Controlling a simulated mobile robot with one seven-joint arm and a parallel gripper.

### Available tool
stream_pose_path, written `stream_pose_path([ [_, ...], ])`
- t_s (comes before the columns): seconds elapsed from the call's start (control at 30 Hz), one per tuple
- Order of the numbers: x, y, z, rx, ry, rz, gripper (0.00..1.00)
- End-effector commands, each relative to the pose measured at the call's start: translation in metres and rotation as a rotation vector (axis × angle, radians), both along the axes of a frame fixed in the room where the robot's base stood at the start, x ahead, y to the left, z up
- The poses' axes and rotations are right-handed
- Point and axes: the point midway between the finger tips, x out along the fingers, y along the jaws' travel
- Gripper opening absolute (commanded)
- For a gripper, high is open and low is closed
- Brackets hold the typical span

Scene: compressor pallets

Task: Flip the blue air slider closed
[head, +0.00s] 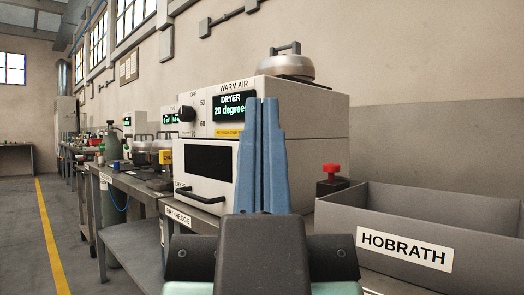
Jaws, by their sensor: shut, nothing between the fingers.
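My gripper (262,101) points forward in the middle of the head view. Its two long blue fingers are together, with nothing held between them. They stand in front of the white warm air dryer (315,110) and hide part of its front; whether they touch it I cannot tell. The dryer's display (228,106) reads about 20 degrees, with a black knob (187,107) to its left. I cannot make out a blue air slider in this view.
A grey HOBRATH bin (480,248) stands at the right on the bench, with a red button (331,169) behind it. A lidded metal pot (286,67) sits on the dryer. Benches with equipment run to the left. The floor (22,230) there is clear.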

Motion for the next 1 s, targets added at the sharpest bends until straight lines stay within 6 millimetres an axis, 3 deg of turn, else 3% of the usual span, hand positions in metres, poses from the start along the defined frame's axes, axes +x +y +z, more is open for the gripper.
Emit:
stream_pose_path([
  [0.17,0.0,0.0,0.007,0.0,0.0,0.0,0.0],
  [0.37,0.0,0.0,0.043,0.0,0.0,0.0,0.0],
  [1.0,0.0,0.0,0.254,0.0,0.0,0.001,0.0],
])
